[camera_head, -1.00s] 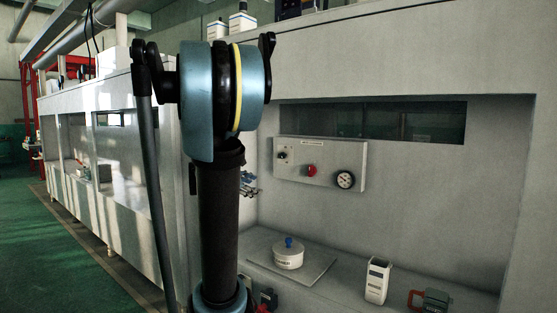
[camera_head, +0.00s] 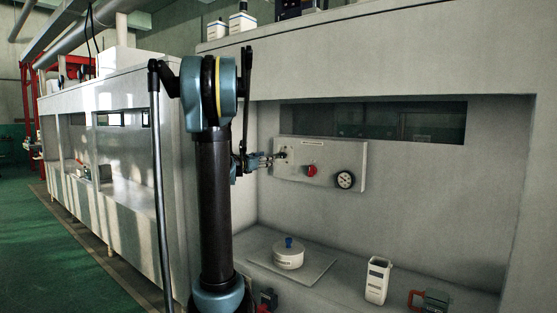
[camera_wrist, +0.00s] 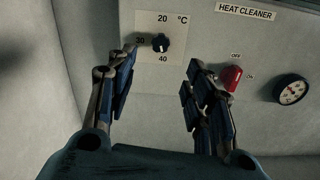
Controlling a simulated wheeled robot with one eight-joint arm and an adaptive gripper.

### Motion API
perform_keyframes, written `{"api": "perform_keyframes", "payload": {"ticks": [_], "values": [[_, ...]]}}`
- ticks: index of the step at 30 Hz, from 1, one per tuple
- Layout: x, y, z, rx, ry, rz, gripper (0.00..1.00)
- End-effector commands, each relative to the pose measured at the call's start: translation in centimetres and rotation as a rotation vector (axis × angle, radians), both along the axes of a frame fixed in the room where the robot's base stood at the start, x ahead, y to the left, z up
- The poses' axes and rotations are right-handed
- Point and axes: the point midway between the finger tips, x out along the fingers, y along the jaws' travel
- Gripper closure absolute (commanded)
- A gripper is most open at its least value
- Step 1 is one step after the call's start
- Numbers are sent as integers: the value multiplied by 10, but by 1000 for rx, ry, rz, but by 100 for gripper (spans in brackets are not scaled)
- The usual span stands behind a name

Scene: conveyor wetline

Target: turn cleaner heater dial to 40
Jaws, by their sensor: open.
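The heater dial is a small dark knob (camera_wrist: 161,43) on a white plate marked 20, 30, 40 and °C in the wrist view. The panel (camera_wrist: 230,40) carries the label HEAT CLEANER. The knob's pointer setting is too small to read surely. My gripper (camera_wrist: 157,80) is open and empty in the wrist view, its fingers spread on either side below the knob and apart from it. In the head view my gripper (camera_head: 277,157) is at the left end of the panel (camera_head: 345,165), covering much of the dial.
A red OFF/ON switch (camera_wrist: 230,78) sits right of the dial, close to my right finger. A round gauge (camera_wrist: 292,88) is further right.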

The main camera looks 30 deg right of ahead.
Motion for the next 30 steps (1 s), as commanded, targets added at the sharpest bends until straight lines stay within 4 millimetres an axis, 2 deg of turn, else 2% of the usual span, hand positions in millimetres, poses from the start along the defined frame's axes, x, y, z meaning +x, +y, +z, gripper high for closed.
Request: {"api": "perform_keyframes", "payload": {"ticks": [12,18,24,30], "values": [[28,-70,0,1,-1,-3,52],[39,-96,0,1,-1,-2,52],[44,-109,0,2,-1,0,52],[45,-111,0,2,-1,0,52]]}}
